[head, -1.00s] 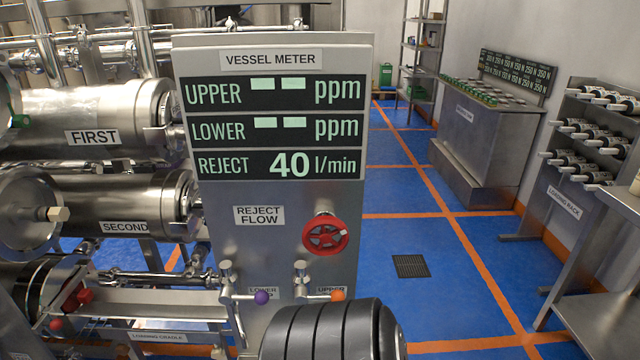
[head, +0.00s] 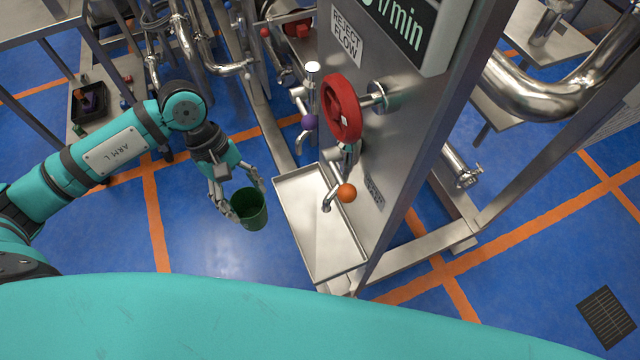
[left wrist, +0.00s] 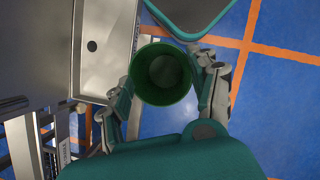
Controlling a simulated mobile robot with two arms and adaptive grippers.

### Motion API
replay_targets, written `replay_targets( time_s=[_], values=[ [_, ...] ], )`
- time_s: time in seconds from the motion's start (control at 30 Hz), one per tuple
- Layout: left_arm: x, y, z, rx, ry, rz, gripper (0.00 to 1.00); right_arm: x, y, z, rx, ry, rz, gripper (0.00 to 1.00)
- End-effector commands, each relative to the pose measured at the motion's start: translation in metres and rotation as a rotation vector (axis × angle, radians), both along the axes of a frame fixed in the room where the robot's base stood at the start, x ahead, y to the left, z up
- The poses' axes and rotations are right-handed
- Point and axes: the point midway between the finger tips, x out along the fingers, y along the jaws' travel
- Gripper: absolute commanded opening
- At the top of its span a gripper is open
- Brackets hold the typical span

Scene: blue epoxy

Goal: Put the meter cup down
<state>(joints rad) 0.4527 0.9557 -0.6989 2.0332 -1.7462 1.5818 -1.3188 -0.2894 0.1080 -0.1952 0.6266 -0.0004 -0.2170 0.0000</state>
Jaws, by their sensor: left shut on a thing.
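The meter cup is a dark green open-topped cup (head: 250,212). My left gripper (head: 238,196) is shut on it and holds it in the air over the blue floor, left of the steel drip tray (head: 296,243). In the left wrist view the cup (left wrist: 162,88) sits between the two fingers (left wrist: 168,95), its open top toward the camera. The inside looks dark; I cannot tell whether it holds liquid. The steel tray (left wrist: 92,85) lies to its left there, apart from it. My right gripper is not in view.
A red handwheel (head: 341,108), a tap with an orange knob (head: 346,193) and one with a purple knob (head: 309,122) stick out from the steel panel above the tray. A black bin (head: 88,102) sits on a low shelf at left. The floor left of the tray is clear.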

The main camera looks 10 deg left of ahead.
Motion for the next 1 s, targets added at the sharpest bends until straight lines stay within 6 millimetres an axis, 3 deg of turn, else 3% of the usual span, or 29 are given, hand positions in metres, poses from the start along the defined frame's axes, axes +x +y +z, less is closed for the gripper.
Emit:
replay_targets(
  time_s=[0.1, 0.17, 0.4, 0.5, 0.67, 1.0],
  values=[
    [0.006, 0.016, 0.008, 0.006, -0.003, 0.387, 0.36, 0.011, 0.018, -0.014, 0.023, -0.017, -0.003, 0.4],
    [0.01, 0.021, 0.016, 0.006, -0.005, 0.558, 0.36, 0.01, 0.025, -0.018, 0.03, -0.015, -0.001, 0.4],
    [0.02, 0.034, 0.043, 0.003, -0.009, 1.014, 0.36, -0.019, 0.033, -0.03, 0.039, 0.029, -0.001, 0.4],
    [0.022, 0.037, 0.049, 0.004, -0.008, 1.099, 0.36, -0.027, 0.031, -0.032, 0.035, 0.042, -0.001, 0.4],
    [0.029, 0.027, 0.048, -0.004, -0.002, 1.145, 0.36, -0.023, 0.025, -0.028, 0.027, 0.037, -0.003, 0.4],
    [0.07, -0.035, 0.009, -0.002, 0.0, 1.142, 0.36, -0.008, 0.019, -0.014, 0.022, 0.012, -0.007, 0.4]
  ],
)
